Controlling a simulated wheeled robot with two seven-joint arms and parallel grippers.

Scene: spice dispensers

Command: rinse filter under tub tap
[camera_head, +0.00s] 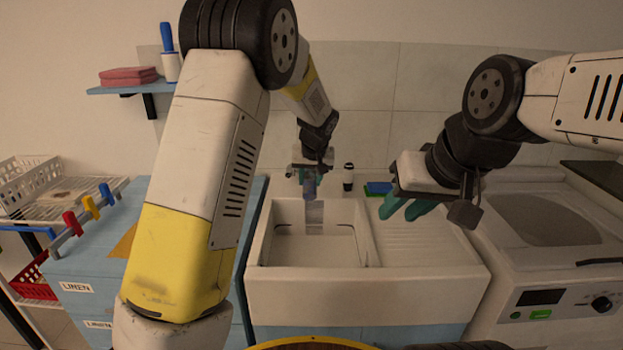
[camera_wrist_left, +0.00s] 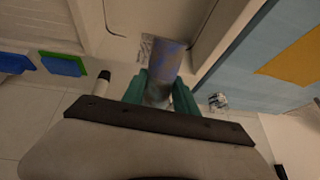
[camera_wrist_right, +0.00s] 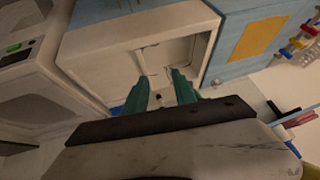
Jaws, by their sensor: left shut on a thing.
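My left gripper (camera_head: 310,172) is shut on a cylindrical filter (camera_head: 309,188), held over the back of the white tub (camera_head: 258,240). In the left wrist view the filter (camera_wrist_left: 172,58) is grey with bluish-purple patches and sticks out between the teal fingers (camera_wrist_left: 160,92). A pale grey streaked patch (camera_head: 314,217) shows just below the filter in the head view; I cannot tell whether it is water. I cannot make out the tap clearly. My right gripper (camera_head: 408,207) is open and empty above the ribbed drainboard; its fingers (camera_wrist_right: 160,88) are apart in the right wrist view.
A white machine (camera_head: 550,270) is at the right. A blue linen cabinet (camera_head: 95,265) is at the left. The drainboard (camera_head: 425,245) is clear.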

